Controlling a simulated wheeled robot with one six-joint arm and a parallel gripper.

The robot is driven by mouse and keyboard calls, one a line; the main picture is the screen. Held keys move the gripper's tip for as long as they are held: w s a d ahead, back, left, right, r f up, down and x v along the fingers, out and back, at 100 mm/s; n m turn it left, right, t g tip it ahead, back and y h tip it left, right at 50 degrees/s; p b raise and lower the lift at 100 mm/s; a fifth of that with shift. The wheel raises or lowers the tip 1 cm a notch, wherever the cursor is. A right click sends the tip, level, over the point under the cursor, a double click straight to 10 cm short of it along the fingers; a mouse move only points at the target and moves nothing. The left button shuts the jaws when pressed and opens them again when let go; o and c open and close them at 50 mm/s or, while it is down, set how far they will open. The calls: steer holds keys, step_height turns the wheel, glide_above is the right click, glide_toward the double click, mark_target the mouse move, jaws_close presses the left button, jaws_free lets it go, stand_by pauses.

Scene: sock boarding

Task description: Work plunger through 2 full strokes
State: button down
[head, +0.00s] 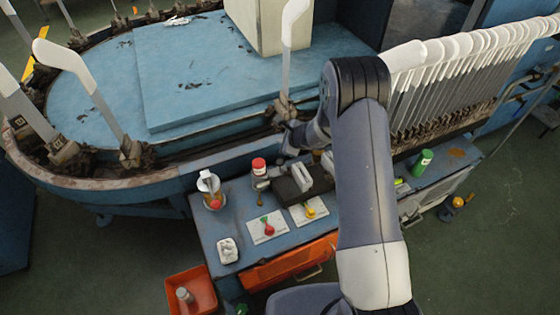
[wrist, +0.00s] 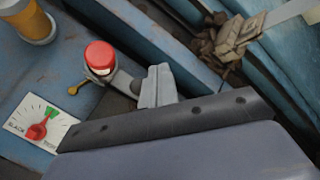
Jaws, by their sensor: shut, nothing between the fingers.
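A red-capped knob with a pale body, which looks like the plunger (head: 259,166), stands upright on the blue bench beside the machine. Its red top also shows in the wrist view (wrist: 100,56), where a small brass-coloured lever (wrist: 76,89) sticks out at its lower left. In the wrist view the pale grey fingers (wrist: 157,88) are closed together, just right of the red cap. I cannot tell whether they touch the plunger. Its lower part is partly hidden.
Dial cards with a red knob (head: 268,228) and a yellow knob (head: 310,209) lie near my gripper. A white-topped container (head: 209,183) stands left. A green can (head: 422,160) is right. The blue machine edge (head: 215,169) runs behind. An orange bin (head: 205,283) is on the floor.

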steer(key=b, duration=0.4)
glide_above(281, 161)
steer(key=f, duration=0.7)
steer(key=shift+s+d+f, duration=0.1)
steer(key=shift+s+d, duration=0.05)
steer(key=shift+s, duration=0.2)
steer(key=shift+f+b, duration=0.7)
steer(key=shift+b, duration=0.35)
steer(key=shift+f, duration=0.15)
steer(key=shift+f+b, duration=0.3)
steer(key=shift+b, duration=0.5)
steer(key=shift+s+f+b, duration=0.1)
steer(key=shift+f+b, duration=1.2)
steer(key=shift+b, duration=0.45)
stand_by(1.4)
steer(key=shift+r, duration=0.1)
steer(key=shift+r+p, duration=0.9)
steer(key=shift+r, duration=0.75)
